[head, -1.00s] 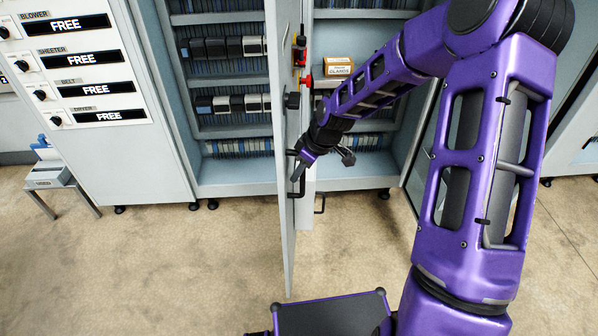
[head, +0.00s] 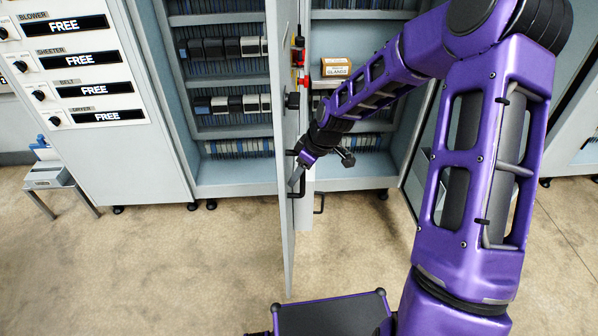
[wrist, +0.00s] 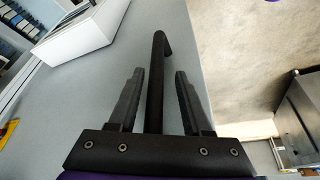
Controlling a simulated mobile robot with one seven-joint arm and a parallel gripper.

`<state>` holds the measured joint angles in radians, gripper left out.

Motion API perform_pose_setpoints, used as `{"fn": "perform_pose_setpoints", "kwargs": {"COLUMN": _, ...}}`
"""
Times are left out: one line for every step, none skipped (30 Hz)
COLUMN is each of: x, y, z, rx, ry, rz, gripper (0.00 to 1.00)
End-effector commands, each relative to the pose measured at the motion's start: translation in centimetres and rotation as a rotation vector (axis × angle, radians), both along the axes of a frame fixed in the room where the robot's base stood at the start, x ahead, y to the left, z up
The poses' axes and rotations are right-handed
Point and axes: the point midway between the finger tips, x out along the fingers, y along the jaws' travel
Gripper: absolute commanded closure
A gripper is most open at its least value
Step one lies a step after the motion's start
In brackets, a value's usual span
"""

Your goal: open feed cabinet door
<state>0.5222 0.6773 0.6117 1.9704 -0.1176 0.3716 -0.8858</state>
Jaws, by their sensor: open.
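The grey cabinet door (head: 284,225) stands swung outward and shows almost edge-on in the head view. Its inside shelves are exposed on both sides of the door. A black bar handle (head: 298,192) is on the door; in the wrist view the handle (wrist: 156,85) runs up between my fingers. My gripper (head: 300,172) is at the handle, and in the wrist view my gripper (wrist: 160,75) is open with one finger on each side of the bar. Gaps show between the bar and both fingers. Where the fingertips meet the door face is unclear.
The cabinet (head: 235,183) holds several rows of modules and a small cardboard box (head: 337,68). A second door (head: 420,165) stands open at the right, partly behind my arm. A switch panel (head: 85,85) is at the left. The floor (head: 190,270) in front is clear.

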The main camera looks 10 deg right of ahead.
Motion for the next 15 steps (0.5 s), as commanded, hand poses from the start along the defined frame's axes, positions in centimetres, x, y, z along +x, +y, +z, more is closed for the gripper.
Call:
{"fn": "perform_pose_setpoints", "kwargs": {"x": 0.1, "y": 0.0, "z": 0.0, "rx": 0.000, "ry": -0.001, "rz": 0.000, "gripper": 0.50}}
{"fn": "perform_pose_setpoints", "kwargs": {"x": 0.1, "y": 0.0, "z": 0.0, "rx": 0.000, "ry": -0.002, "rz": -0.001, "gripper": 0.50}}
{"fn": "perform_pose_setpoints", "kwargs": {"x": 0.1, "y": 0.0, "z": 0.0, "rx": 0.000, "ry": -0.002, "rz": -0.001, "gripper": 0.50}}
{"fn": "perform_pose_setpoints", "kwargs": {"x": 0.1, "y": -0.1, "z": 0.0, "rx": -0.001, "ry": -0.003, "rz": -0.001, "gripper": 0.50}}
{"fn": "perform_pose_setpoints", "kwargs": {"x": 0.1, "y": -0.1, "z": 0.1, "rx": 0.000, "ry": -0.003, "rz": -0.001, "gripper": 0.50}}
{"fn": "perform_pose_setpoints", "kwargs": {"x": 0.1, "y": -0.1, "z": 0.1, "rx": -0.001, "ry": -0.004, "rz": -0.002, "gripper": 0.50}}
{"fn": "perform_pose_setpoints", "kwargs": {"x": 0.1, "y": -0.1, "z": 0.1, "rx": -0.001, "ry": -0.004, "rz": -0.002, "gripper": 0.50}}
{"fn": "perform_pose_setpoints", "kwargs": {"x": 0.2, "y": -0.1, "z": 0.2, "rx": -0.001, "ry": -0.004, "rz": -0.002, "gripper": 0.50}}
{"fn": "perform_pose_setpoints", "kwargs": {"x": 0.1, "y": -0.2, "z": 0.3, "rx": 0.000, "ry": -0.005, "rz": -0.002, "gripper": 0.50}}
{"fn": "perform_pose_setpoints", "kwargs": {"x": 0.1, "y": -0.2, "z": 0.5, "rx": -0.001, "ry": -0.006, "rz": -0.002, "gripper": 0.50}}
{"fn": "perform_pose_setpoints", "kwargs": {"x": 0.1, "y": -0.3, "z": 0.8, "rx": -0.001, "ry": -0.006, "rz": -0.003, "gripper": 0.50}}
{"fn": "perform_pose_setpoints", "kwargs": {"x": 0.0, "y": -0.5, "z": 1.2, "rx": -0.001, "ry": -0.006, "rz": -0.003, "gripper": 0.50}}
{"fn": "perform_pose_setpoints", "kwargs": {"x": -0.1, "y": -0.6, "z": 1.6, "rx": -0.001, "ry": -0.006, "rz": -0.005, "gripper": 0.50}}
{"fn": "perform_pose_setpoints", "kwargs": {"x": -0.2, "y": -0.8, "z": 2.1, "rx": -0.001, "ry": -0.008, "rz": -0.005, "gripper": 0.50}}
{"fn": "perform_pose_setpoints", "kwargs": {"x": -0.3, "y": -1.1, "z": 2.9, "rx": -0.002, "ry": -0.009, "rz": -0.006, "gripper": 0.50}}
